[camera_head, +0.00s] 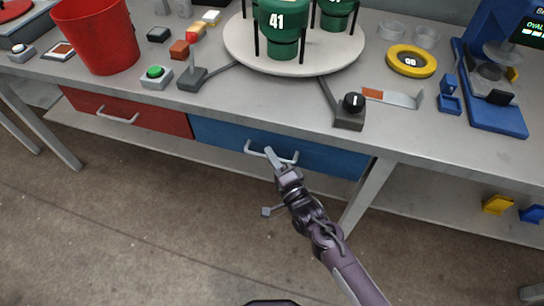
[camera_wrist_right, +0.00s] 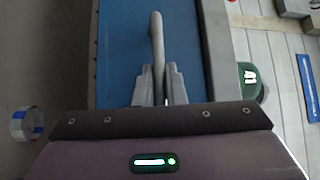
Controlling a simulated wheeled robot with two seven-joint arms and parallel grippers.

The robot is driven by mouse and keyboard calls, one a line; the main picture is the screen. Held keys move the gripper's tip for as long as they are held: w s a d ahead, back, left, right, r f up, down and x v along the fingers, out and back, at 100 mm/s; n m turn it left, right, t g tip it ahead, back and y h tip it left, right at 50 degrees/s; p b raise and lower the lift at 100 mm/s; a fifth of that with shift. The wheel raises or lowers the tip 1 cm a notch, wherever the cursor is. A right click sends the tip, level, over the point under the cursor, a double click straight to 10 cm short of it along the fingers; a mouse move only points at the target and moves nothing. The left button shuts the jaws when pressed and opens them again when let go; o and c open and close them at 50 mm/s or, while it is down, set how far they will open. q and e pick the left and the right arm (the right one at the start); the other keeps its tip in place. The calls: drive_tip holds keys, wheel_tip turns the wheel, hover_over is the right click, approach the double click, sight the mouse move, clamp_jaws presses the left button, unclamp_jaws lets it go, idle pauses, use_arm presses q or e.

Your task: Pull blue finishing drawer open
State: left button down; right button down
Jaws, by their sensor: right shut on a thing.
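The blue drawer (camera_head: 226,138) sits under the front edge of the grey table, its front about flush with the red drawer beside it. Its pale bar handle (camera_head: 285,159) runs across its front. My right gripper (camera_head: 270,154) comes from the lower right and is shut on the handle. In the right wrist view, the two fingers (camera_wrist_right: 158,86) close around the handle (camera_wrist_right: 157,40), with the blue drawer front (camera_wrist_right: 122,50) behind. My left gripper is not in view.
A red drawer (camera_head: 150,122) with its own handle is to the left. On the table (camera_head: 240,98) stand a red bin (camera_head: 97,35), a round turntable (camera_head: 290,65) with green cylinders, a black knob box (camera_head: 350,112) and a blue stand (camera_head: 500,112). The floor in front is clear.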

drive_tip(key=s+a+p, duration=0.2)
drive_tip(key=s+a, duration=0.1)
drive_tip(key=s, duration=0.7)
drive_tip(key=s+a+p, duration=0.2)
drive_tip(key=s+a, duration=0.1)
drive_tip(key=s, duration=0.7)
drive_tip(key=s+a+p, duration=0.2)
drive_tip(key=s+a, duration=0.2)
drive_tip(key=s, duration=0.7)
drive_tip(key=shift+p, duration=0.3)
drive_tip(key=shift+s, duration=0.1)
drive_tip(key=c, duration=1.5)
unclamp_jaws()
